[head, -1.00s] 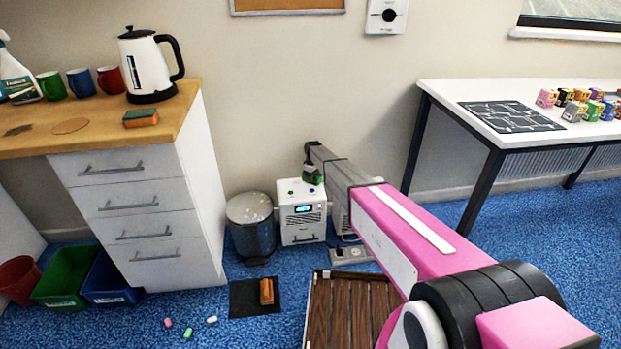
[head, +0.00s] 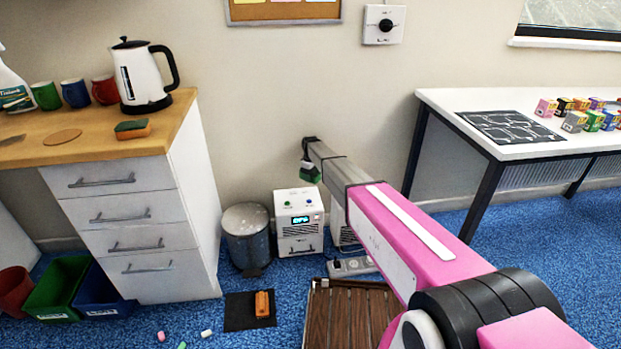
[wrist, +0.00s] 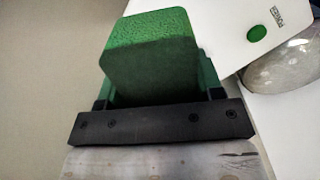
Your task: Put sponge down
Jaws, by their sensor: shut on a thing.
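My gripper (head: 309,172) is at the far end of my outstretched arm, in front of the wall and just above the white box with the display. It is shut on a sponge, a block with a rough green face that fills the space between the fingers in the wrist view (wrist: 152,60). The sponge is held in the air, clear of any surface I can see. Its other side is hidden. A second sponge (head: 132,129), green over orange, lies on the wooden counter. An orange block (head: 262,304) stands on a black mat (head: 238,312) on the floor.
The white box (head: 298,232) stands beside a grey bin (head: 247,236). A power strip (head: 352,266) and a brown slatted platform (head: 340,325) are nearby. The wooden counter (head: 90,146) has free room near its front right. Small pieces lie on the blue floor.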

